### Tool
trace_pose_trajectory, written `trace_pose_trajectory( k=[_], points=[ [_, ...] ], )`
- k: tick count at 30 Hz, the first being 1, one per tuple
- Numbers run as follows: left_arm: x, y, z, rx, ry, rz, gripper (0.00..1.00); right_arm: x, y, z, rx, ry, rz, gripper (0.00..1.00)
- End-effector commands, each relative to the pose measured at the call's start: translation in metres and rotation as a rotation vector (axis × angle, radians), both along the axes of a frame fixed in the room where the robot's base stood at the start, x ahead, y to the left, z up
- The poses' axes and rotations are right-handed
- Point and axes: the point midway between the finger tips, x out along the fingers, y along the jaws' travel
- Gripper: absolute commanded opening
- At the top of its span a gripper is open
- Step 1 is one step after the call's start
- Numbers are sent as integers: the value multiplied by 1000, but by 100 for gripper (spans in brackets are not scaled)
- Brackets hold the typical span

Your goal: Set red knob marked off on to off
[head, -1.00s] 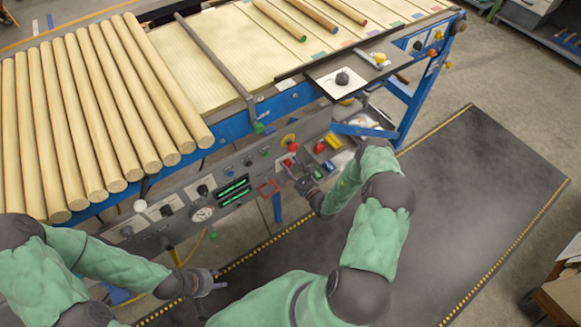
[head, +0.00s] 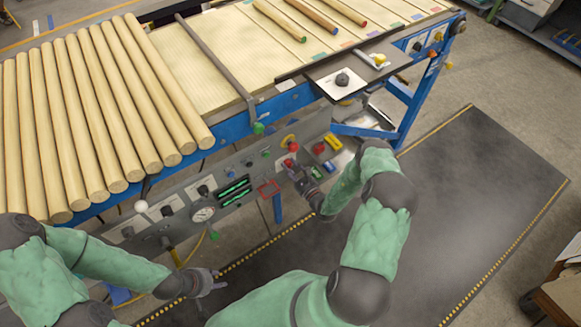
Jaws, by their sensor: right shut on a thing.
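The red knob (head: 289,163) sits on the grey control panel (head: 243,174) below the conveyor's blue rail, just under a round red and yellow button (head: 289,142). My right gripper (head: 294,170) is at the knob and shut on it. The fingertips cover part of the knob, and its off and on marks are too small to read. My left gripper (head: 214,283) is at the lower left, below the panel and apart from it. Its fingers look spread, with nothing between them.
Green displays (head: 234,190), a round gauge (head: 203,214) and several black knobs line the panel to the left. A red-framed piece (head: 268,188) is close beside my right gripper. Thick wooden rods (head: 100,110) lie above. The dark floor mat (head: 480,190) is clear.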

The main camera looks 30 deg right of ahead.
Motion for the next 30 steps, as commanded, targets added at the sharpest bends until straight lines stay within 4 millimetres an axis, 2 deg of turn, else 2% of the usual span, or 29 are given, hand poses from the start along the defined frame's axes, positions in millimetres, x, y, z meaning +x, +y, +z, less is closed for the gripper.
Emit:
trace_pose_trajectory(
  k=[30],
  points=[
    [0, 0, 18, 0, 0, 0, 40, -1, -2, 0, -948, -70, -5, 2]
  ],
)
